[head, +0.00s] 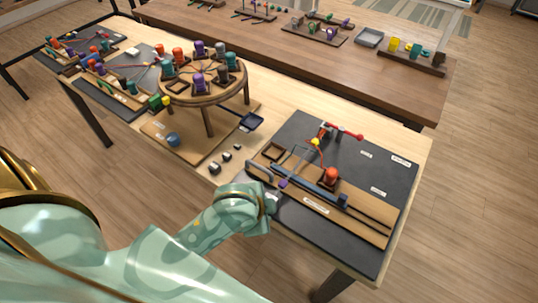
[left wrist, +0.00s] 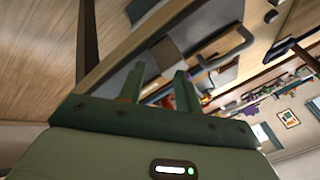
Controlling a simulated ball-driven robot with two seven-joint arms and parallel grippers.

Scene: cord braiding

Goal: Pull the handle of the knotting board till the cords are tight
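The knotting board (head: 317,208) is a light wooden board on a dark mat at the right end of the near table. A grey curved handle (head: 258,172) shows at its left end. A long blue-grey bar runs along the board, with an orange-red bobbin (head: 331,176) beside it. Thin cords run up past a yellow piece (head: 315,141) to red cord ends (head: 342,132). My left gripper (head: 273,198) is at the board's near left edge, a little below the handle. In the left wrist view its fingers (left wrist: 160,78) stand apart, with nothing clearly between them. My right gripper is out of view.
A round wooden braiding stand (head: 204,97) with several coloured bobbins stands to the left. The mat's right part is mostly clear. A second table (head: 280,57) stands behind.

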